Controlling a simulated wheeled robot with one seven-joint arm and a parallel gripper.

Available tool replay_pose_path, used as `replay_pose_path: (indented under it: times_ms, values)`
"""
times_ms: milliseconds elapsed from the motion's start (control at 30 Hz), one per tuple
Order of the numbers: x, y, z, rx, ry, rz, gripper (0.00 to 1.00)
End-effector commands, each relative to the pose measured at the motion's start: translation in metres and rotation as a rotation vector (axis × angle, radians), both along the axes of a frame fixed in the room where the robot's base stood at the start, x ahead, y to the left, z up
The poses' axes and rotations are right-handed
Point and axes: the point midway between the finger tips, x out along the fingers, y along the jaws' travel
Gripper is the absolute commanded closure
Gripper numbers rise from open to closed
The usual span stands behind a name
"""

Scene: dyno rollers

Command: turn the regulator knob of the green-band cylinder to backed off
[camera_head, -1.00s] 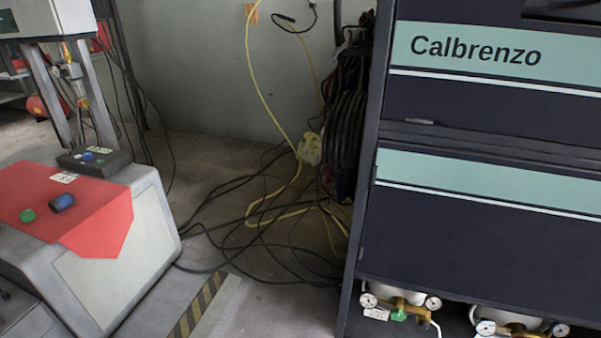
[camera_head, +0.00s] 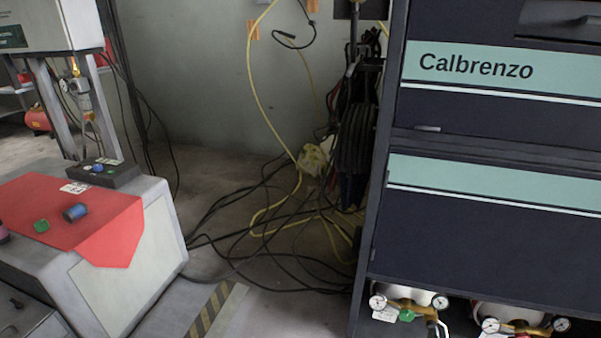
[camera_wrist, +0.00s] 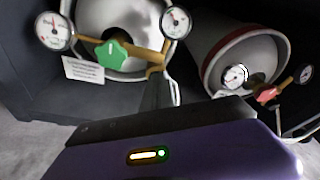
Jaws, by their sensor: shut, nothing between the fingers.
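Two white cylinders lie in the bottom bay of the dark cabinet. The left cylinder (camera_wrist: 112,18) has a brass regulator, two round gauges and a green star-shaped knob (camera_wrist: 112,53). The head view also shows this green knob (camera_head: 406,315), low in the picture. No green band can be made out on its visible part. The right cylinder (camera_wrist: 243,55) has a reddish band and a red knob (camera_wrist: 267,95). My gripper (camera_wrist: 158,80) is shut and empty, below and right of the green knob and apart from it. The head view does not clearly show my gripper.
The dark Calbrenzo cabinet (camera_head: 490,240) overhangs the cylinders. A white label (camera_wrist: 83,69) hangs below the left gauge. Loose cables (camera_head: 270,240) lie on the floor left of the cabinet. A bench with a red mat (camera_head: 105,225) stands at far left.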

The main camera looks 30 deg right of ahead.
Motion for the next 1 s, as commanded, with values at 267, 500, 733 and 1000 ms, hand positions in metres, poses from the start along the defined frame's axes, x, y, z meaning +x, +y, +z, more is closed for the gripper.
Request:
replay_pose_path:
  times_ms: [267, 500, 733, 1000]
  values:
    - [0.017, -0.020, 0.000, -0.001, 0.000, 0.001, 1.00]
    - [0.021, -0.024, 0.000, -0.001, 0.000, -0.001, 1.00]
    - [0.020, -0.024, 0.000, -0.001, 0.000, -0.001, 1.00]
    - [0.020, -0.024, -0.002, -0.001, 0.000, -0.001, 1.00]
